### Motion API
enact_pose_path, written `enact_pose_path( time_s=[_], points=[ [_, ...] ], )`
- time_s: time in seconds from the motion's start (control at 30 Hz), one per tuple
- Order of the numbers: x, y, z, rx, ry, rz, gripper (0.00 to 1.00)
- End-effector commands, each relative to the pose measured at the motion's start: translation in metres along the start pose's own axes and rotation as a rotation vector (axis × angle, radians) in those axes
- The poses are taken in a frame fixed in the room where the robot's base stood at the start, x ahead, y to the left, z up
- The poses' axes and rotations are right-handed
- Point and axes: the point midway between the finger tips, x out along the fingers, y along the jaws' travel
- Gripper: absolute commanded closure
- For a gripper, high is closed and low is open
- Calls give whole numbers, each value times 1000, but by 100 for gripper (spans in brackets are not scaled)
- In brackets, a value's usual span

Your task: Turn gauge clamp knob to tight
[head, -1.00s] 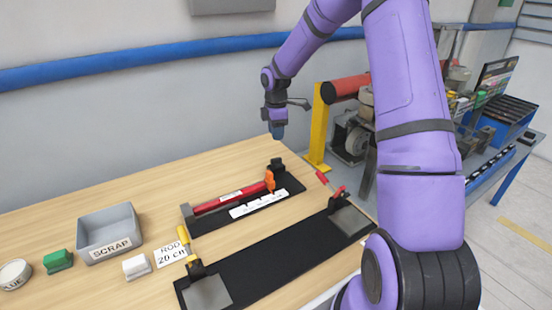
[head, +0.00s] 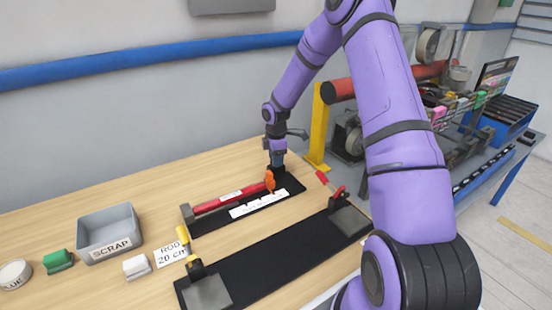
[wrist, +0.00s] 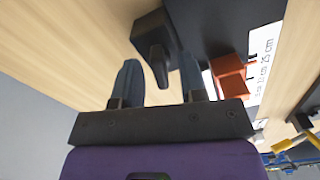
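The gauge clamp knob is a black lever-like knob (wrist: 158,60) on a black block at the end of the length gauge, seen in the wrist view. My gripper (wrist: 160,78) is open, with one finger on each side of the knob in the picture. The left finger stands clear of it; the right finger is nearer, and I cannot tell if it touches. In the head view my gripper (head: 277,160) is down at the gauge's far right end and hides the knob. The black gauge base (head: 205,223) carries a red rod (head: 215,202) and an orange pointer (head: 269,180).
A black fixture (head: 270,255) with a yellow-handled clamp (head: 184,240) and a red-handled clamp (head: 332,185) lies in front of the gauge. A grey scrap bin (head: 108,232), a label card (head: 171,253) and small blocks stand at left. The wall is behind.

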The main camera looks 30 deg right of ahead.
Motion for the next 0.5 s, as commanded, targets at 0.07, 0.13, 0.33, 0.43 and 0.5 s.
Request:
enact_pose_path(
  time_s=[0.07,0.13,0.33,0.43,0.5],
  points=[
    [1,0,0,0,0,0,62],
    [0,0,0,0,0,0,62],
    [0,0,0,0,0,0,87],
    [0,0,0,0,0,0,100],
    [0,0,0,0,0,0,100]
  ],
)
